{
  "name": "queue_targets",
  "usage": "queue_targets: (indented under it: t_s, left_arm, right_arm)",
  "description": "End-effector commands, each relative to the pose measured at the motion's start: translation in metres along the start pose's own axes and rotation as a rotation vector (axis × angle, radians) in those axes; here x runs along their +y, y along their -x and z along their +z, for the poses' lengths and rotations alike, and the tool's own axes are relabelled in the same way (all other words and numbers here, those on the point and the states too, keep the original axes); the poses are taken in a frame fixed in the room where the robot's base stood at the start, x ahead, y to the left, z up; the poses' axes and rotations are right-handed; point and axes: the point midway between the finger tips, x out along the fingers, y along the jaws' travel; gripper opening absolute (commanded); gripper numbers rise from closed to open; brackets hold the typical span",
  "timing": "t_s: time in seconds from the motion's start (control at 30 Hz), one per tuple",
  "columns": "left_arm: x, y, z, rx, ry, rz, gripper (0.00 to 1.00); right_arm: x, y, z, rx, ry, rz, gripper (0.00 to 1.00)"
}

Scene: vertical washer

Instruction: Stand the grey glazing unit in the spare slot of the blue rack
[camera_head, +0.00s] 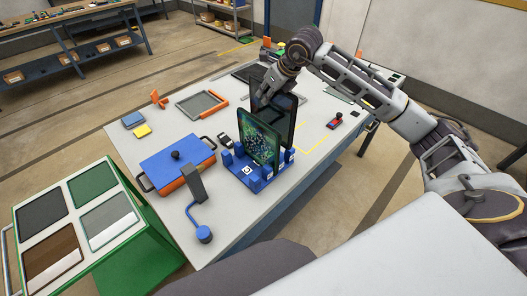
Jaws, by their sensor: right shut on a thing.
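The blue rack (243,180) stands on the table near the middle of the view, with blue posts along its sides. A dark-framed panel with a green pattern (258,139) stands upright in it. The grey glazing unit (287,112), a dark-edged upright pane, is just behind that panel at the rack's far side. My right gripper (266,98) is shut on its upper left part. The unit's lower edge is mostly hidden by the patterned panel, so I cannot tell whether it touches the rack. My left gripper is not in view.
A blue round-ended tool (203,234) lies in front. An orange-edged grey tray (201,104) is behind. A green stand with colour samples (122,248) is at the left. Table right of the rack is mostly clear.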

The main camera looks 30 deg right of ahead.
Motion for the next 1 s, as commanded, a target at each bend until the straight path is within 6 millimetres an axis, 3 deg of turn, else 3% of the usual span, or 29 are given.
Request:
queue_targets:
  t_s: [0.63,1.0]
  left_arm:
    - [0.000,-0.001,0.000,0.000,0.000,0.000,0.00]
    - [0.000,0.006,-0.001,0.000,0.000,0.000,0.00]
  right_arm:
    - [0.000,-0.004,-0.003,-0.004,-0.001,-0.002,0.00]
    - [0.000,-0.032,-0.021,-0.002,-0.001,-0.001,0.00]
